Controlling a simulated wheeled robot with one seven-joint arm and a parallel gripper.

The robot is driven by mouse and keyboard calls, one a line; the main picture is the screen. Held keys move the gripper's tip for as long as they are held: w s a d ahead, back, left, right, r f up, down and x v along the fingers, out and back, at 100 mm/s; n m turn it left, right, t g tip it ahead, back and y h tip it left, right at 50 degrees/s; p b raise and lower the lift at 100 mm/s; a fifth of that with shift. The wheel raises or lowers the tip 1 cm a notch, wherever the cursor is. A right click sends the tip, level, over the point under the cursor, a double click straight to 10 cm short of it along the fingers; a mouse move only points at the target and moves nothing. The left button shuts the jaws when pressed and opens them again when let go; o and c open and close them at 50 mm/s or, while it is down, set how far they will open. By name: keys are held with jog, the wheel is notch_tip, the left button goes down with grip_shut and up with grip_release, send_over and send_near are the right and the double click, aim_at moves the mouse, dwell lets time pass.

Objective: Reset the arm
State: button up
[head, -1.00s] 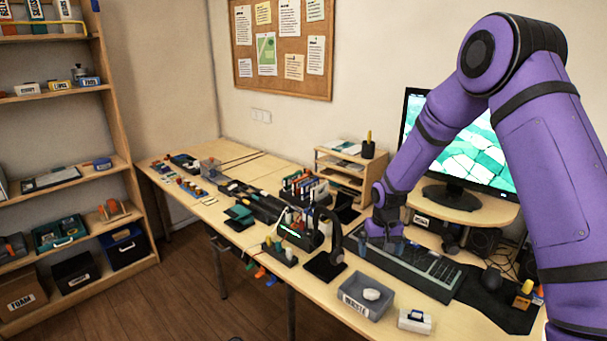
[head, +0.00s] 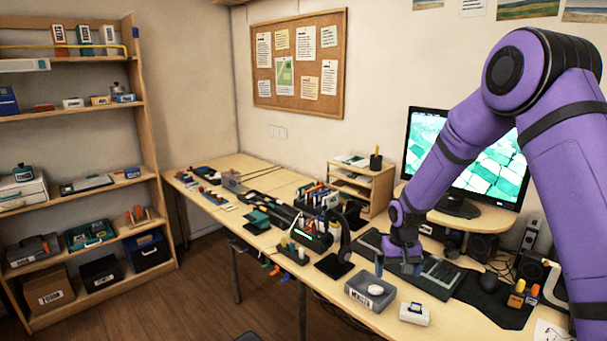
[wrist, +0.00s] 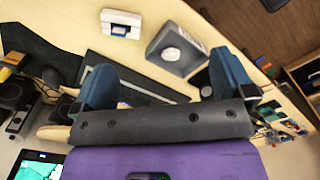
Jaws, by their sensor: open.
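My purple arm reaches in from the right in the head view. My gripper (head: 395,268) hangs over the desk by the keyboard, just behind the grey bin. In the wrist view my gripper (wrist: 165,85) shows two blue fingers wide apart with nothing between them. The grey bin (wrist: 160,66) with a round white item in it lies beyond the fingertips. The same bin shows in the head view (head: 352,291).
The desk also bears a keyboard (head: 440,272), a monitor (head: 428,128), a headset stand (head: 335,266), a small white box (head: 414,314) and a wooden organizer (head: 376,187). A shelf unit (head: 157,190) stands at the left. The floor between is clear.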

jog(key=s+d+r+t, duration=0.15)
jog(key=s+r, duration=0.45)
jog(key=r, duration=0.6)
jog(key=s+d+r+t, duration=0.1)
jog(key=s+d+r, duration=0.1)
jog(key=s+r, duration=1.05)
jog(key=s, duration=0.4)
jog(key=s+r+t, duration=0.1)
jog(key=s+r, duration=0.3)
jog(key=s, duration=0.3)
jog(key=s+d+r+t, duration=0.1)
jog(key=s+r, duration=0.3)
jog(key=s, duration=0.3)
jog(key=shift+s+r, duration=0.15)
jog(key=shift+r, duration=0.1)
jog(key=shift+d+t, duration=0.1)
jog(key=shift+t, duration=0.15)
